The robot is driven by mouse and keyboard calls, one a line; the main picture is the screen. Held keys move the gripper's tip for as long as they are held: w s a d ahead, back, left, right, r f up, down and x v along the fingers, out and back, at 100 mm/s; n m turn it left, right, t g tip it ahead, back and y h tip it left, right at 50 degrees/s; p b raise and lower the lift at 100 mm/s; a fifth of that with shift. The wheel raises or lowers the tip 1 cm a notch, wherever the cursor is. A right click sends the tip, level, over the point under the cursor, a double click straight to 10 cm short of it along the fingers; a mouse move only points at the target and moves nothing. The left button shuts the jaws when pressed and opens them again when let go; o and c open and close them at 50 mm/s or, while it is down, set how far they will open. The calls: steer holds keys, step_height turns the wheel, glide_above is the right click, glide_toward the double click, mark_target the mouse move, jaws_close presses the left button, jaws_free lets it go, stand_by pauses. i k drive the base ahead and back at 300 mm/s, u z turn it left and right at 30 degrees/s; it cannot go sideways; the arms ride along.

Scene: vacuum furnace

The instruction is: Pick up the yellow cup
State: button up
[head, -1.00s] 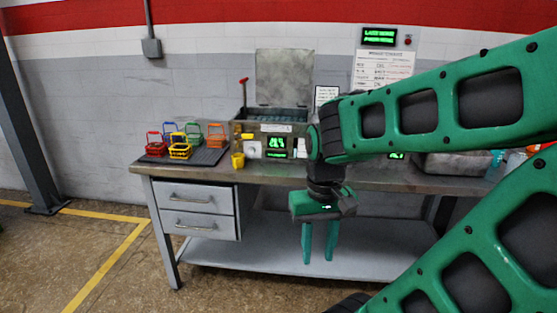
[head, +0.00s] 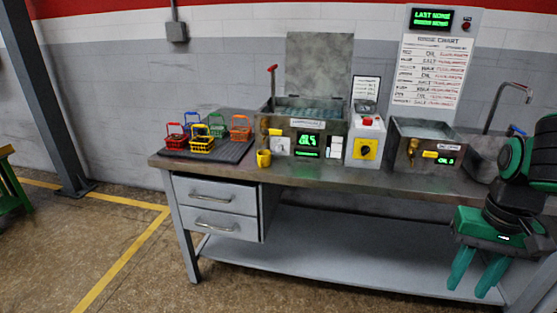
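The yellow cup (head: 264,158) is small and stands upright near the front edge of the workbench (head: 330,178). It is just right of the dark mat with the baskets and in front of the left metal tank. My gripper (head: 474,287) is at the lower right of the head view, far to the right of the cup and in front of the bench. Its two green fingers point down and are apart, with nothing between them.
Coloured wire baskets, including a yellow one (head: 201,144), stand on a dark mat (head: 233,152) left of the cup. A metal tank (head: 280,127) with a raised lid stands behind it. A white box (head: 366,142) and a second tank (head: 428,158) stand further right.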

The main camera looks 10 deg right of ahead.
mark_target(263, 157)
steer(key=z, duration=0.1)
steer(key=i, duration=1)
steer(key=u, duration=0.1)
